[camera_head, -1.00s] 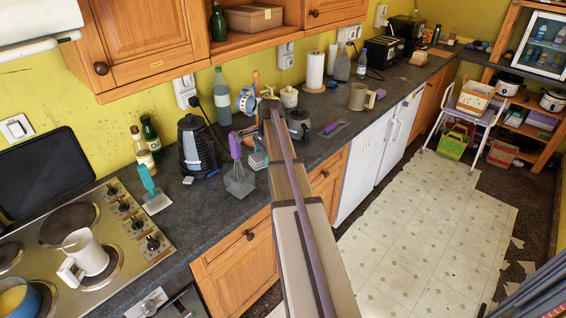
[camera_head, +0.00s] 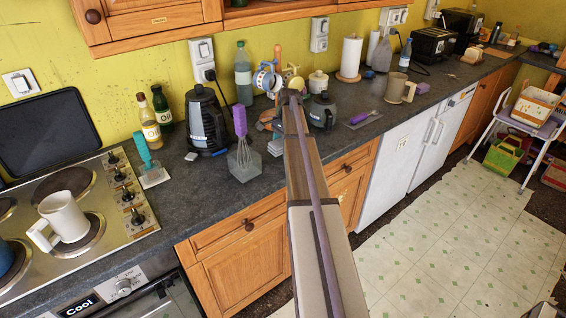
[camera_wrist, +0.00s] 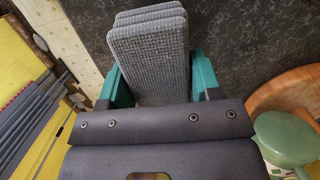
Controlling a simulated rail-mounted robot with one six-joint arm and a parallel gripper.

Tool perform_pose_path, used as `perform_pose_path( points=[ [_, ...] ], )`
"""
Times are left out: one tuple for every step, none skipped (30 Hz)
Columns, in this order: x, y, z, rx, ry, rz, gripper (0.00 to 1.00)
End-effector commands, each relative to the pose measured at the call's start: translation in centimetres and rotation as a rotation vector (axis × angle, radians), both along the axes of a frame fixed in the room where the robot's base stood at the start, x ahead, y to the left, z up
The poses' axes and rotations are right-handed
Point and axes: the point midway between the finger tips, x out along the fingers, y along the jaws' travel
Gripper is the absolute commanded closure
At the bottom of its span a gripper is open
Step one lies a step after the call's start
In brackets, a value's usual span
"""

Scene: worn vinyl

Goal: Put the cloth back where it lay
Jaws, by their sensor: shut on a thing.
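The grey folded cloth (camera_wrist: 150,55) is a thick, textured bundle with several layers. In the wrist view it sits between the green fingers of my gripper (camera_wrist: 155,80), which are shut on it from both sides. In the head view, a small grey layered bundle, apparently the cloth (camera_head: 275,147), shows just left of my arm, right of the purple-handled whisk (camera_head: 243,150). My arm hides most of the gripper there. The dark worktop (camera_wrist: 265,40) lies behind the cloth in the wrist view; I cannot tell whether they touch.
A black kettle (camera_head: 205,120) stands left of the whisk, and a dark teapot (camera_head: 322,110) right of my arm. A round wooden piece (camera_wrist: 295,90) and a green rounded object (camera_wrist: 285,140) are close on the wrist view's right. Worktop between the whisk and hob (camera_head: 75,225) is partly clear.

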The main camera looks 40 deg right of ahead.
Motion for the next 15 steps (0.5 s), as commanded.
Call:
perform_pose_path(
  points=[
    [0.0,0.0,-0.3,0.000,0.000,0.000,0.61],
    [0.0,0.0,-0.2,0.000,0.000,0.000,0.61],
    [0.0,0.0,-0.5,0.000,0.000,0.000,0.61],
    [0.0,0.0,-1.0,0.000,0.000,0.000,0.61],
    [0.0,0.0,-1.7,0.000,0.000,0.000,0.61],
    [0.0,0.0,-2.6,0.000,0.000,0.000,0.61],
    [0.0,0.0,-3.3,0.000,0.000,0.000,0.61],
    [0.0,0.0,-3.8,0.000,0.000,0.000,0.61],
    [0.0,0.0,-4.2,0.000,0.000,0.000,0.61],
    [0.0,0.0,-4.2,0.000,0.000,0.000,0.61],
    [0.0,0.0,-4.1,0.000,0.000,0.000,0.61],
    [0.0,0.0,-3.8,0.000,0.000,0.000,0.61],
    [0.0,0.0,-3.7,0.000,0.000,0.000,0.61],
    [0.0,0.0,-3.7,0.000,0.000,0.000,0.61],
    [0.0,0.0,-3.7,0.000,0.000,0.000,0.61]
  ],
)
